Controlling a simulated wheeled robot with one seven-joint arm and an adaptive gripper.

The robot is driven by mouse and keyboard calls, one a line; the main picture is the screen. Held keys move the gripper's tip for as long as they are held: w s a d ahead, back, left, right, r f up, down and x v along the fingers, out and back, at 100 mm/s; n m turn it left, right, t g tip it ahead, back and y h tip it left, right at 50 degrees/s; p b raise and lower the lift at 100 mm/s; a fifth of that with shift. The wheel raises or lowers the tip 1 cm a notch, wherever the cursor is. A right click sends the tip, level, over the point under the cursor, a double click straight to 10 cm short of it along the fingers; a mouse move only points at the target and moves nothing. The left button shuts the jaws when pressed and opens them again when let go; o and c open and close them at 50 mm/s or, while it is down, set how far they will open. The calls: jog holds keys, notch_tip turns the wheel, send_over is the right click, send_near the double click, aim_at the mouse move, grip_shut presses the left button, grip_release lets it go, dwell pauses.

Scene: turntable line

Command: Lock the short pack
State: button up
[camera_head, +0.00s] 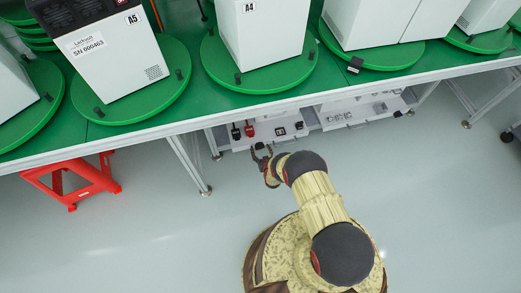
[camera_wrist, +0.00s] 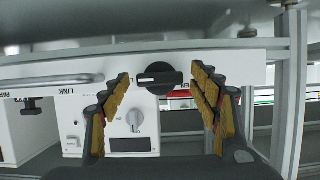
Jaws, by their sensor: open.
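My gripper (camera_head: 262,148) reaches low, to the front of the shelf under the green bench. In the wrist view its yellow-padded fingers (camera_wrist: 165,92) are open and apart. Between them, farther in, is a black rotary knob (camera_wrist: 158,79) with a pale bar across it, on a white front panel (camera_wrist: 235,68). I cannot tell whether the fingers touch the knob. Lettering beside the knob is partly covered. A grey dial (camera_wrist: 135,121) sits lower on a white face, above a dark rectangle (camera_wrist: 129,145). Which unit is the short pack cannot be read.
A bar handle (camera_wrist: 65,80) crosses the panel at left, above the word LINK. A metal post (camera_wrist: 290,95) stands at right. The bench edge (camera_head: 120,146) overhangs the shelf (camera_head: 315,125). A red stool (camera_head: 72,180) stands left; the floor around is clear.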

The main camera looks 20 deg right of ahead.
jog(key=v, duration=1.1)
jog(key=shift+s+r, duration=0.2)
jog(key=shift+s, duration=0.15)
